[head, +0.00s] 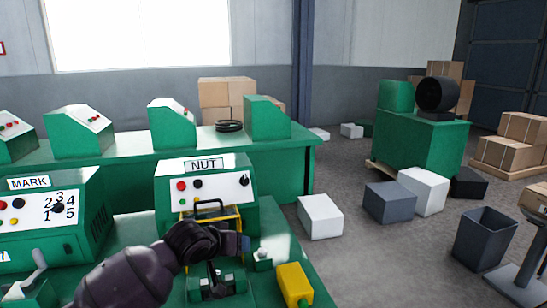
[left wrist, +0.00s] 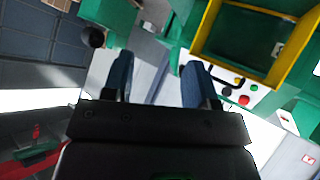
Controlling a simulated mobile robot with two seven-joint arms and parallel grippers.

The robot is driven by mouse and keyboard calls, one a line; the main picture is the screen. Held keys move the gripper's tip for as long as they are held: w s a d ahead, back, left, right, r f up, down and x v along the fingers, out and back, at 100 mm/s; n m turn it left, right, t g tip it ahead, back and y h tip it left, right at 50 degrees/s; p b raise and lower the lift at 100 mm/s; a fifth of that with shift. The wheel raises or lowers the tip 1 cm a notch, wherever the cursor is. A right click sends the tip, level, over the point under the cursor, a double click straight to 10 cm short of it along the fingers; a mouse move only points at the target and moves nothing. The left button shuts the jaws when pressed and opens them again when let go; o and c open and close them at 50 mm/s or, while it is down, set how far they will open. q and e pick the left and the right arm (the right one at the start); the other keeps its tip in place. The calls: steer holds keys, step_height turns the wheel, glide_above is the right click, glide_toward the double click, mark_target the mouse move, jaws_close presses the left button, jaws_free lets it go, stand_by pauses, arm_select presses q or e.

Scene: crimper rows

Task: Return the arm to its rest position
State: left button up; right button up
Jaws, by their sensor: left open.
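My left arm (head: 130,275) comes in from the lower left of the head view, dark and bent at the wrist. Its wrist is in front of the green NUT machine (head: 165,178), and the blue fingertips (head: 244,243) show small at its right end. In the left wrist view the two blue fingers of my left gripper (left wrist: 160,75) are apart with nothing between them. The yellow frame (head: 241,222) of the NUT machine is partly hidden behind the wrist. It also shows at the upper right of the left wrist view (left wrist: 207,25). My right gripper is not in view.
The MARK machine (head: 70,205) stands left of the NUT machine. A yellow block (head: 294,284) sits at the bench's right edge. A green bench (head: 130,148) runs behind. White and grey boxes (head: 390,201) and a dark bin (head: 483,240) stand on the floor at right.

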arm_select(q)
steer(key=s+a+f+y, duration=0.1)
steer(key=s+a+f, duration=0.5)
steer(key=s, duration=0.5)
steer(key=s+a+f+t+y, duration=0.1)
steer(key=s+a+f+y, duration=0.1)
steer(key=s+a+f, duration=0.4)
steer(key=s+a+f+n+t+y, duration=0.1)
steer(key=s+a+f, duration=0.5)
steer(key=s+f, duration=0.7)
steer(key=s+y, duration=0.1)
steer(key=s, duration=0.3)
steer(key=shift+s, duration=0.2)
steer(key=shift+d+f, duration=0.1)
